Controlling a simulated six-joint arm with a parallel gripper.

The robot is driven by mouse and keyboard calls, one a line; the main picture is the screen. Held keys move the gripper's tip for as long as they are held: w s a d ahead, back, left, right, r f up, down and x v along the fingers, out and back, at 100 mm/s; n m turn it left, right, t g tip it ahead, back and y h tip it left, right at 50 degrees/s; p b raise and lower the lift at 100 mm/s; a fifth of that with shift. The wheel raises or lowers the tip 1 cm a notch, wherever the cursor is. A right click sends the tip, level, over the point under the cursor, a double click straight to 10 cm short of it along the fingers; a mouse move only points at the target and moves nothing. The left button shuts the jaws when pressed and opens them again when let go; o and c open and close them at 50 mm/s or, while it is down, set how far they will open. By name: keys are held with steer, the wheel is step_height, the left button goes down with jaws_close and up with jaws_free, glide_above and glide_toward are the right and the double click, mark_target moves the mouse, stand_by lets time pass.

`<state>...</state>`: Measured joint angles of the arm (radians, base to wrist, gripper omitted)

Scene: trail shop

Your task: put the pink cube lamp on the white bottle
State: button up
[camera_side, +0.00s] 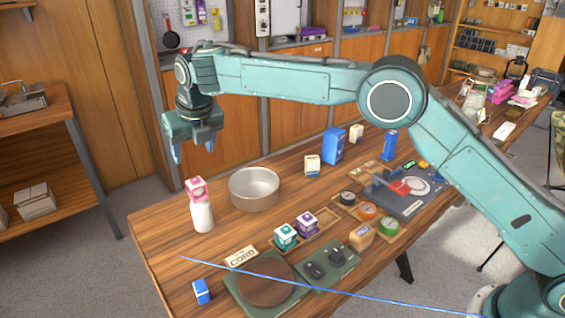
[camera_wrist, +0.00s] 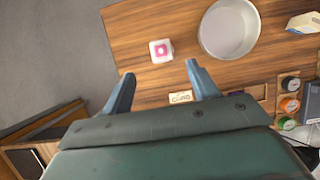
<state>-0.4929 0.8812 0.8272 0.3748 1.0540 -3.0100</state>
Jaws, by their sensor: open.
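The pink cube lamp (camera_side: 196,189), pink and white, sits on top of the white bottle (camera_side: 202,217) near the table's left end. The bottle stands upright and the lamp looks slightly turned on it. In the wrist view the lamp (camera_wrist: 161,50) is seen from above, and the bottle under it is hidden. My gripper (camera_side: 195,152) is up in the air above and behind the lamp, apart from it. In the wrist view the two fingers of my gripper (camera_wrist: 160,84) are spread with nothing between them.
A metal pot (camera_side: 254,190) stands just right of the bottle. A teal-and-white cube lamp (camera_side: 286,236) and a purple one (camera_side: 306,223) sit in a wooden tray. The table's left end is mostly clear.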

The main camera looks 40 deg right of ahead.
steer(key=shift+d+r, duration=0.1)
stand_by(0.4)
steer(key=s+d+r+m, duration=1.5)
steer(key=s+d+m, duration=0.2)
steer(key=s+d, duration=0.15)
steer(key=s+d+f+m, duration=0.2)
steer(key=s+m, duration=0.4)
steer(key=s, duration=0.2)
steer(key=s+d+f+m, duration=0.3)
steer(key=s+m, duration=0.3)
steer(key=s, duration=0.3)
steer(key=s+d+f+m+t, duration=0.1)
steer(key=s+d+f+m, duration=0.2)
steer(key=s+m, duration=0.4)
steer(key=shift+s+d, duration=0.15)
steer(key=shift+s, duration=1)
